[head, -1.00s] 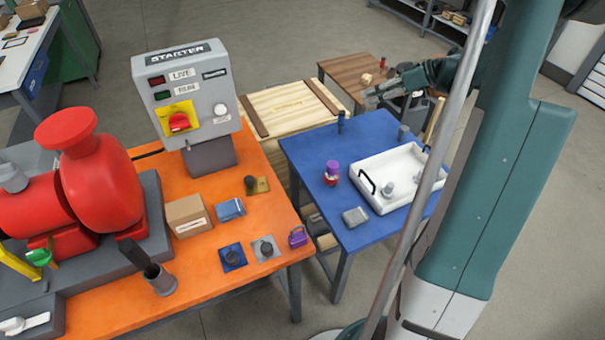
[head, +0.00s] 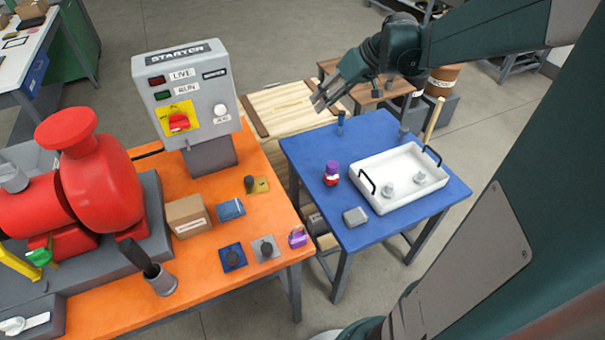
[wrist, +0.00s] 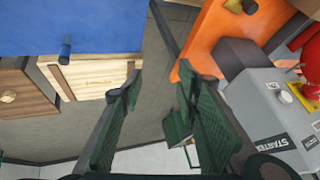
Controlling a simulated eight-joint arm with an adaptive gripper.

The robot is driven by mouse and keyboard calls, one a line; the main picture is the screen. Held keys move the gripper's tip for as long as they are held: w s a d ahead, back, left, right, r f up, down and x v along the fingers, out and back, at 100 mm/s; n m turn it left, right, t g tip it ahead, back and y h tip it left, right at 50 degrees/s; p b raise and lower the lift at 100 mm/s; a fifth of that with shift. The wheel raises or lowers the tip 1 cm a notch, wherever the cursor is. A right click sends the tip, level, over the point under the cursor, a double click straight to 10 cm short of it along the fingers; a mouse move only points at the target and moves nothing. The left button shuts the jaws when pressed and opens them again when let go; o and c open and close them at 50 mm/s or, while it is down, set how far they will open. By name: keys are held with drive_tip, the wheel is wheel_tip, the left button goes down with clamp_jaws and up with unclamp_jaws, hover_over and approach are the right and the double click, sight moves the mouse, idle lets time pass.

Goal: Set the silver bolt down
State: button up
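I cannot tell which is the silver bolt of the task. My gripper (head: 319,101) is in the air beyond the back left edge of the blue table, well away from the tray. In the wrist view my gripper (wrist: 162,88) has its two fingers wide apart with nothing between them. The tray is not in the wrist view.
The blue table (head: 318,150) also holds a purple-and-red figure (head: 331,173), a grey block (head: 355,216) and a dark blue upright peg (head: 340,123). A wooden crate (head: 290,108) stands behind. The orange bench (head: 270,205) with the starter box (head: 186,95) is left.

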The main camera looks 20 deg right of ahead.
drive_tip(key=s+a+m+h, duration=0.1)
drive_tip(key=s+a+h, duration=0.1)
drive_tip(key=s+a, duration=0.7)
drive_tip(key=s+a+t+h, duration=0.1)
drive_tip(key=s+a+h, duration=0.1)
drive_tip(key=s+a, duration=0.8)
drive_tip(key=s, duration=0.5)
drive_tip(key=shift+a+f+m+t, duration=0.2)
drive_tip(key=shift+m+t, duration=0.1)
drive_tip(key=shift+m, duration=0.1)
